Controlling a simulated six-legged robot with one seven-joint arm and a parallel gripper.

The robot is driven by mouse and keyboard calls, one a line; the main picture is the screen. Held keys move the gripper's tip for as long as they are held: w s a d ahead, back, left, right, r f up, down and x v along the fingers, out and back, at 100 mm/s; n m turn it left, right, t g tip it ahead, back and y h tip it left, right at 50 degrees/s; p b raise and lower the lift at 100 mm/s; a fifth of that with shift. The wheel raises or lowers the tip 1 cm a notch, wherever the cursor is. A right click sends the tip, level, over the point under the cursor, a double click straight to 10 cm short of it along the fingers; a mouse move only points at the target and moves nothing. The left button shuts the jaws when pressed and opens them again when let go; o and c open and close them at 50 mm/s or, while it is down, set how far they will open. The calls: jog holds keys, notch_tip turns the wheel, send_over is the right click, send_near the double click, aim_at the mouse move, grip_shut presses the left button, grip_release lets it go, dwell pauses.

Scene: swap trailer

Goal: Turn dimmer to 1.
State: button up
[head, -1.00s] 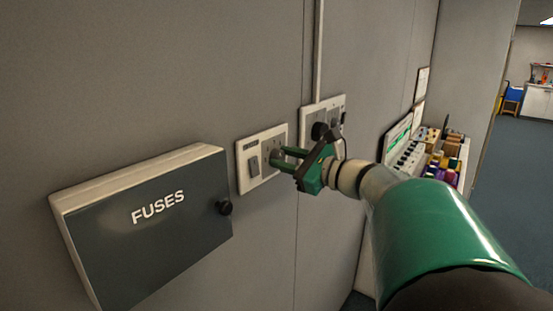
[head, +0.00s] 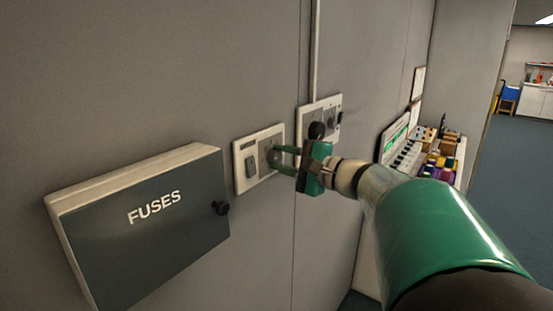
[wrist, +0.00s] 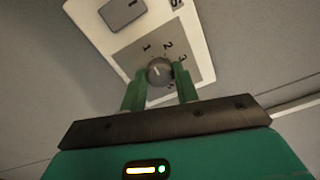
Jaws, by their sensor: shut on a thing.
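The dimmer is a round grey knob (wrist: 158,71) on a grey panel marked 1, 2 and 3, set in a pale wall plate (wrist: 190,28). The plate also shows in the head view (head: 240,184), just right of the fuse box. My gripper (wrist: 161,74) has its two green fingers on either side of the knob and is shut on it. In the head view my gripper (head: 276,157) reaches the plate's right half, and its fingers partly hide the knob. A pale mark shows on the knob's face, but its exact setting is hard to read.
A rocker switch (head: 251,167) sits on the same plate, left of the dimmer. A second plate (head: 305,112) with dark knobs is close on the right. The fuse box (head: 150,235) juts out at left. A cluttered bench (head: 435,165) stands beyond at right.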

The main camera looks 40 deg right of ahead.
jog(key=shift+s+n, duration=0.1)
jog(key=shift+n, duration=0.5)
jog(key=o, duration=1)
jog(key=shift+s, duration=0.1)
jog(key=shift+c, duration=0.2)
jog(key=v, duration=1.3)
jog(key=shift+s+d, duration=0.15)
jog(key=shift+s, duration=0.05)
